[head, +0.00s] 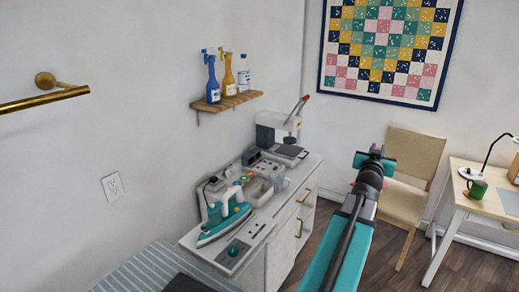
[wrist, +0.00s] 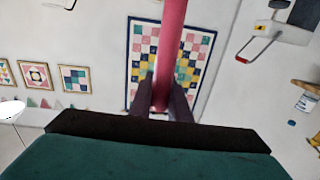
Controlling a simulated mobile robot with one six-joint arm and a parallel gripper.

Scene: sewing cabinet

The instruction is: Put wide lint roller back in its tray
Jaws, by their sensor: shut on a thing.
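My gripper (wrist: 163,88) is shut on a long pink-red bar in the wrist view, which I take for the wide lint roller (wrist: 173,40). The bar runs up between the fingers and out of the top of the picture, so its far end is not seen. In the head view my gripper (head: 377,150) is raised right of the cabinet, in front of the beige chair, and hides most of what it holds. Trays and bins (head: 258,190) stand on the white cabinet top. I cannot tell which is the lint roller's tray.
A bottle shelf (head: 226,102) hangs above. A beige chair (head: 412,165) and a desk (head: 453,197) with a green mug (head: 477,188) stand right.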

